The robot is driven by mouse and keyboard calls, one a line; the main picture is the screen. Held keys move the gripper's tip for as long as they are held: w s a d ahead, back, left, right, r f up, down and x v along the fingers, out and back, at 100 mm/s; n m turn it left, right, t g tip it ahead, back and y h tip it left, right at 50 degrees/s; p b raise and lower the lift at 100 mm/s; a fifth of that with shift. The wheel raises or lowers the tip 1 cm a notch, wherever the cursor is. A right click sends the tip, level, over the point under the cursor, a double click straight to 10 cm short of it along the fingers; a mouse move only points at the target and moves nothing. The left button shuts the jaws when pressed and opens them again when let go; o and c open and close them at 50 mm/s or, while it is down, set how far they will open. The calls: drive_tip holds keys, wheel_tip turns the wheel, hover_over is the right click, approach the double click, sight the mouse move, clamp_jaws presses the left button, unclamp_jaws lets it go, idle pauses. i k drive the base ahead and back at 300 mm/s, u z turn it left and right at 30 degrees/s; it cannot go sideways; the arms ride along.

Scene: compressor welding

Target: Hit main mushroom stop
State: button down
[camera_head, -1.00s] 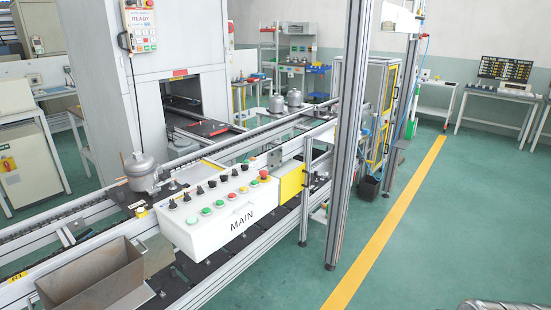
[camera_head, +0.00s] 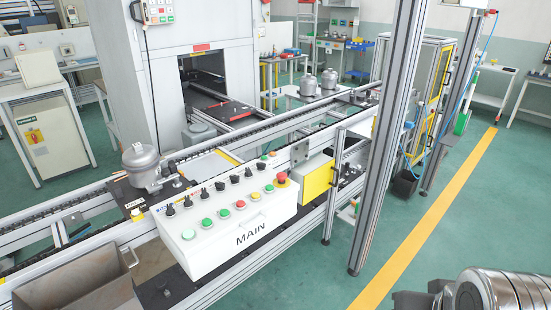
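The white control box marked MAIN (camera_head: 235,247) is mounted on the front of the conveyor line, left of the picture's middle. Its sloping top carries black knobs and green, red and yellow buttons. Metallic rounded parts, perhaps of my arm, show at the lower right edge. My gripper's fingers are not in view.
A metal upright post (camera_head: 386,140) stands right of the box. A yellow-faced box (camera_head: 318,181) sits just right of the stop. A grey compressor (camera_head: 141,165) is on the conveyor behind left. An open metal bin (camera_head: 75,270) is at front left. Green floor (camera_head: 330,275) is clear at front.

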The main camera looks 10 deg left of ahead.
sight(281, 177)
drive_tip(key=u, duration=0.3)
drive_tip(key=i, duration=0.65)
drive_tip(key=u, duration=1)
drive_tip(key=i, duration=0.7)
drive_tip(key=u, duration=0.5)
